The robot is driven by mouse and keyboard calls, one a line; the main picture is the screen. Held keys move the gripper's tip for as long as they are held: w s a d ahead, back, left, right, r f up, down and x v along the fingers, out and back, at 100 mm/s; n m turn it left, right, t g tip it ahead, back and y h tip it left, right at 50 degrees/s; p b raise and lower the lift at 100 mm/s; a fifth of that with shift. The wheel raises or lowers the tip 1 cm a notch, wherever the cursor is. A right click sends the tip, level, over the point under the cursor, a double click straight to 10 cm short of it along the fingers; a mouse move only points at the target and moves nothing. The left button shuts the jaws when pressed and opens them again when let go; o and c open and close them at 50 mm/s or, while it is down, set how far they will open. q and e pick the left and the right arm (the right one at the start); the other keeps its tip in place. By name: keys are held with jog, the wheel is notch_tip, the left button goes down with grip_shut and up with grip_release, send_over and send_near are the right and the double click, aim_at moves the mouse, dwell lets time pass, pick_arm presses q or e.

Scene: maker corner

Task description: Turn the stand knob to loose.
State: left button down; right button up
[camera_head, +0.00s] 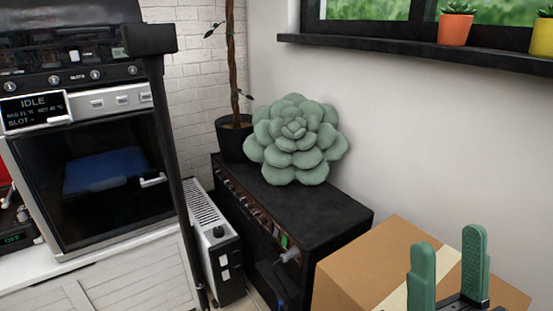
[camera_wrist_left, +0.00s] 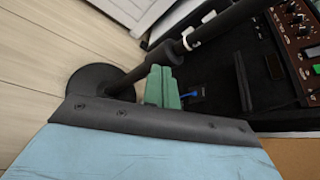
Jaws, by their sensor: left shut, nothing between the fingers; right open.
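The black stand's pole (camera_head: 178,150) rises in front of the oven in the head view, with a dark block at its top. In the left wrist view, the stand (camera_wrist_left: 225,22) slants across the picture from a round black base (camera_wrist_left: 95,85), with a thicker collar and a white ring. I cannot clearly pick out its knob. My left gripper (camera_wrist_left: 163,78) is shut and empty, its green fingertips close to the collar; contact cannot be told. It is out of the head view. My right gripper (camera_head: 448,262) is open and empty in front of the cardboard box.
A cardboard box (camera_head: 365,262) stands at the lower right. A black cabinet (camera_head: 325,218) carries a succulent-shaped cushion (camera_head: 296,140) and a potted plant (camera_head: 234,138). A white heater (camera_head: 212,240) stands beside the pole. The oven (camera_head: 100,185) is at left. Pale floor (camera_wrist_left: 45,60) shows around the base.

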pick_arm(q)
jog(key=shift+s+d+r+p, duration=0.15)
jog(key=shift+s+d, duration=0.4)
jog(key=shift+s, duration=0.3)
jog(key=shift+s+d+f+p, duration=0.15)
jog(key=shift+s+d, duration=0.35)
jog(key=shift+s, duration=0.3)
jog(key=shift+s+d+r+p, duration=0.15)
jog(key=shift+s+d, duration=0.4)
jog(key=shift+s, duration=0.3)
